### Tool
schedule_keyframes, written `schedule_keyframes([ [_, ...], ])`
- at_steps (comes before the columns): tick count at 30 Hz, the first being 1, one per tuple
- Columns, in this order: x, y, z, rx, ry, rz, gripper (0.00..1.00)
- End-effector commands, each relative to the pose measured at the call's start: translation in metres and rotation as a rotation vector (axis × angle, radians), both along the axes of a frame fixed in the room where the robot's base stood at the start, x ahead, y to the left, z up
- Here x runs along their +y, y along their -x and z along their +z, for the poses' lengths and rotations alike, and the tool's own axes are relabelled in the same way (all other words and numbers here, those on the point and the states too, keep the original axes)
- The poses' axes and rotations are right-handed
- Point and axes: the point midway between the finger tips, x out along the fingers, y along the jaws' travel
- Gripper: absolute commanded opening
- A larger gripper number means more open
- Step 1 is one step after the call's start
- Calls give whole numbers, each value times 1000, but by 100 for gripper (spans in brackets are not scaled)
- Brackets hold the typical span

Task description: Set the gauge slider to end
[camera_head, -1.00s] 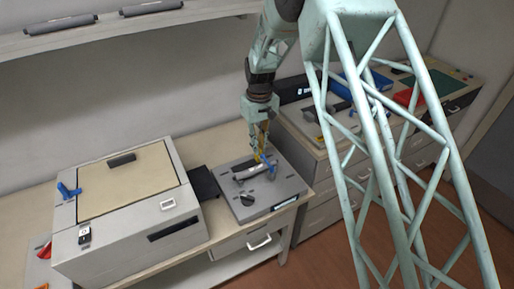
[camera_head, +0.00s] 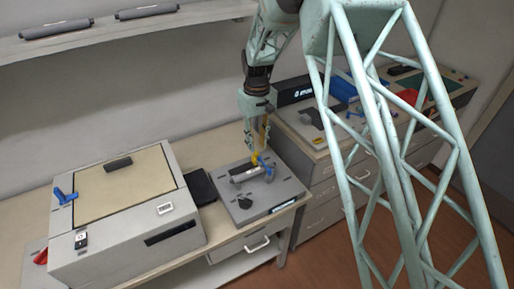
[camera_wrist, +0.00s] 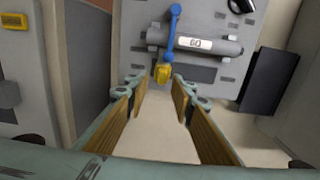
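The grey gauge plate (camera_head: 284,193) lies on the bench at the middle; it also shows in the wrist view (camera_wrist: 138,22). A dark grey cylinder (camera_wrist: 200,45) with a white label reading "60" lies across it. A blue lever (camera_wrist: 172,24) crosses the cylinder, with a yellow block (camera_wrist: 162,73) at its near end. I cannot tell for sure which part is the gauge slider. My gripper (camera_wrist: 157,82) is open, its fingers apart, with the yellow block just beyond and between the tips. In the head view my gripper (camera_head: 262,150) is right above the block.
A grey box (camera_head: 130,240) with a tan lid and blue handle stands left of the plate. A black knob (camera_head: 244,204) sits on the plate's near left. A drawer cabinet (camera_head: 322,185) with more fixtures stands right. My lattice column blocks part of the right side.

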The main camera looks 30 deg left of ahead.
Motion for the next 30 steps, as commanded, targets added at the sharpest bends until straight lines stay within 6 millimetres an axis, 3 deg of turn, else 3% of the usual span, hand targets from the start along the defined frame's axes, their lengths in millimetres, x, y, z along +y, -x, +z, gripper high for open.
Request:
schedule_keyframes([
  [15,0,-1,72,-2,-1,0,23],
  [21,0,-1,84,-1,1,-1,23],
  [30,0,-1,86,0,0,0,23],
])
